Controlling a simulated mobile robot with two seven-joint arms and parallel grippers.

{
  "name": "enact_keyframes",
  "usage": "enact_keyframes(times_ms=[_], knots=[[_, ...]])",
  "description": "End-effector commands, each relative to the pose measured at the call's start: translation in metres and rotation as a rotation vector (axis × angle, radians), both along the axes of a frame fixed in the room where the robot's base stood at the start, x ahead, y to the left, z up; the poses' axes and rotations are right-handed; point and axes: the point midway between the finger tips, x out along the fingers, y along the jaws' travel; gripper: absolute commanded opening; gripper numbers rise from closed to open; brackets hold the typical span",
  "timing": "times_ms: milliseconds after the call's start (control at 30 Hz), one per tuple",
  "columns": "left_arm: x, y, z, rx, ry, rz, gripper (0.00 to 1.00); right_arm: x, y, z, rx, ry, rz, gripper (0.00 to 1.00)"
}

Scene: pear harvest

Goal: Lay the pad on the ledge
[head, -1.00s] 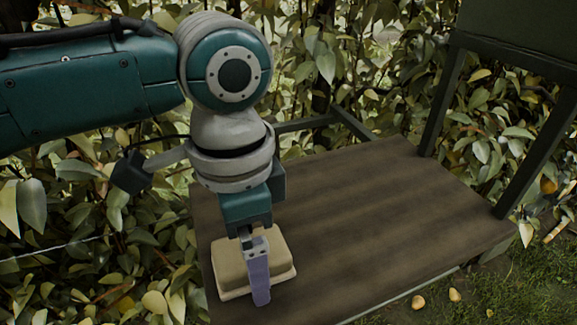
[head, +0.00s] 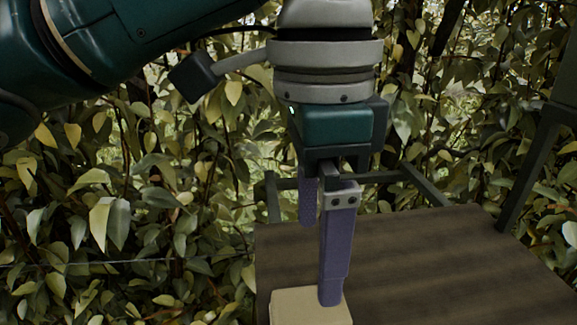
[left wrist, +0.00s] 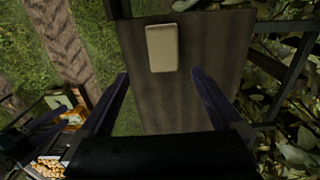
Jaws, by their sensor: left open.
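The pad (head: 305,308) is a cream block lying flat on the brown wooden ledge (head: 440,255), at its left end in the head view and partly cut off by the lower edge. My left gripper (head: 320,262) is open and empty above the pad, with its purple fingers pointing down. One fingertip overlaps the pad in the head view. The left wrist view shows the whole pad (left wrist: 162,48) on the ledge (left wrist: 215,60), beyond the spread fingertips with nothing between them.
Dense leaves (head: 130,230) stand behind and left of the ledge. A dark post (head: 530,175) rises at its right. The ledge right of the pad is bare. A crate of yellowish round fruit (left wrist: 45,167) shows at the lower left of the left wrist view, near grass.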

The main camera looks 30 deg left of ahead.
Motion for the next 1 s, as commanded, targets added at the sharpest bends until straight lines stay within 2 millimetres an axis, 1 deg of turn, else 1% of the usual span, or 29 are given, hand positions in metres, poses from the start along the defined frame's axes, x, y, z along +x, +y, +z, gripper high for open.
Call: enact_keyframes(times_ms=[100,200,267,367,467,567,667,700,800,900,1000], knots=[[-0.019,-0.02,-0.023,-0.082,-0.006,0.003,1.0,0.0,0.0,0.0,0.0,0.0,0.0,0.55],[-0.039,-0.038,-0.043,-0.187,-0.033,0.052,1.0,0.0,0.0,0.0,0.001,0.0,-0.001,0.55],[-0.05,-0.045,-0.053,-0.248,-0.057,0.108,1.0,0.0,0.0,0.0,0.001,0.0,-0.001,0.55],[-0.067,-0.044,-0.065,-0.313,-0.094,0.223,1.0,0.0,0.001,0.0,0.002,0.0,-0.001,0.55],[-0.08,-0.032,-0.075,-0.339,-0.128,0.343,1.0,0.0,0.001,0.0,0.002,0.0,-0.001,0.55],[-0.096,-0.012,-0.084,-0.331,-0.163,0.471,1.0,0.0,0.001,0.0,0.003,0.0,-0.002,0.55],[-0.117,0.019,-0.093,-0.284,-0.2,0.61,1.0,0.0,0.001,0.0,0.004,0.001,-0.002,0.55],[-0.126,0.034,-0.095,-0.254,-0.216,0.659,1.0,0.0,0.001,0.0,0.004,0.001,-0.002,0.55],[-0.144,0.062,-0.097,-0.188,-0.247,0.746,1.0,0.0,0.001,0.0,0.004,0.001,-0.003,0.55],[-0.155,0.079,-0.098,-0.143,-0.266,0.788,1.0,0.0,0.001,0.0,0.004,0.001,-0.003,0.55],[-0.159,0.086,-0.097,-0.124,-0.274,0.805,1.0,0.0,0.001,0.0,0.004,0.001,-0.003,0.55]])
